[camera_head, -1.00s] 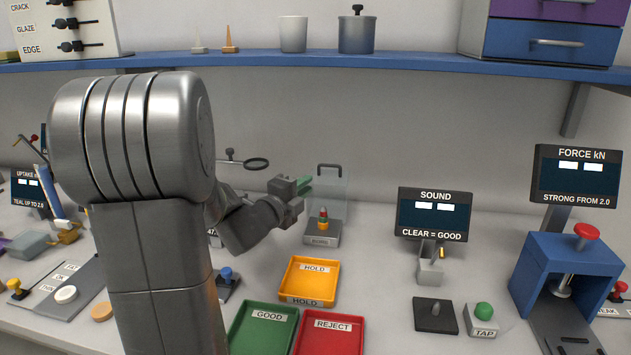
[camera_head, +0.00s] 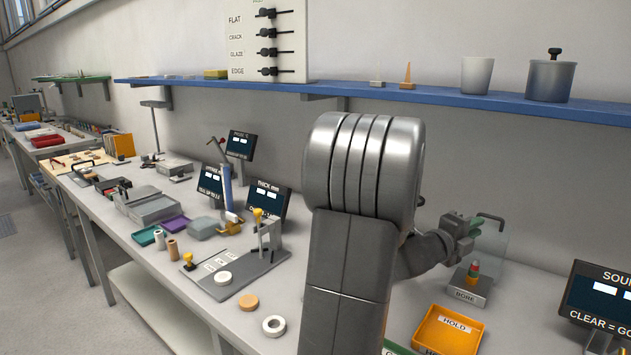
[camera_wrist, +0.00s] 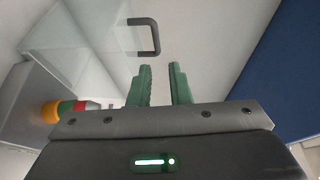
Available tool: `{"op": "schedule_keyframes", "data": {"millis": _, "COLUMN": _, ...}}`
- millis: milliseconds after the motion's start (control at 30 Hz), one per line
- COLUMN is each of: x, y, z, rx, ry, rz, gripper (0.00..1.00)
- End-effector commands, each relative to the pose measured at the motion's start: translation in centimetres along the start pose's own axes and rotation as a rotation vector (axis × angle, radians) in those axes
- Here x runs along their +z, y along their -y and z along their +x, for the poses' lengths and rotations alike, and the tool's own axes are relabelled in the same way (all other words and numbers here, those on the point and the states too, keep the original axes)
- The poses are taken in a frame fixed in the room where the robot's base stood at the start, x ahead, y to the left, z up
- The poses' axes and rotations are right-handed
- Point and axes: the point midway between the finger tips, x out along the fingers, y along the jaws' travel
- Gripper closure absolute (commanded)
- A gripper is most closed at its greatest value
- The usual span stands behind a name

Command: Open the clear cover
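The clear cover (camera_head: 491,243) is a see-through panel with a dark handle (camera_head: 489,217) at its upper edge. It stands raised over or behind the grey BORE base (camera_head: 468,291), which bears a red, green and yellow plug (camera_head: 473,271). My gripper (camera_head: 479,222) is close beside the handle, to its left in the head view. In the wrist view the green fingers (camera_wrist: 161,78) are apart with nothing between them. The cover (camera_wrist: 75,38) and its handle (camera_wrist: 155,37) lie beyond the fingertips there, the handle slightly left of the gap.
The orange HOLD tray (camera_head: 476,349) lies in front of the base. The SOUND display (camera_head: 597,289) stands at the right. A blue shelf (camera_head: 400,95) runs above. A gauge stand (camera_head: 267,240) and white ring (camera_head: 274,325) lie left of my arm.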

Motion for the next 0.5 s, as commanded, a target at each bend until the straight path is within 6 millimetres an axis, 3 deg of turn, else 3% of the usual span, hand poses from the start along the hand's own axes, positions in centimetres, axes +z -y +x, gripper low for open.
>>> {"op": "schedule_keyframes", "data": {"millis": 300, "x": -0.1, "y": 0.1, "z": 6.2, "rx": -0.001, "ry": -0.002, "rz": 0.000, "gripper": 0.83}}
{"op": "schedule_keyframes", "data": {"millis": 500, "x": 0.0, "y": 0.3, "z": 7.7, "rx": 0.006, "ry": 0.000, "rz": -0.004, "gripper": 0.83}}
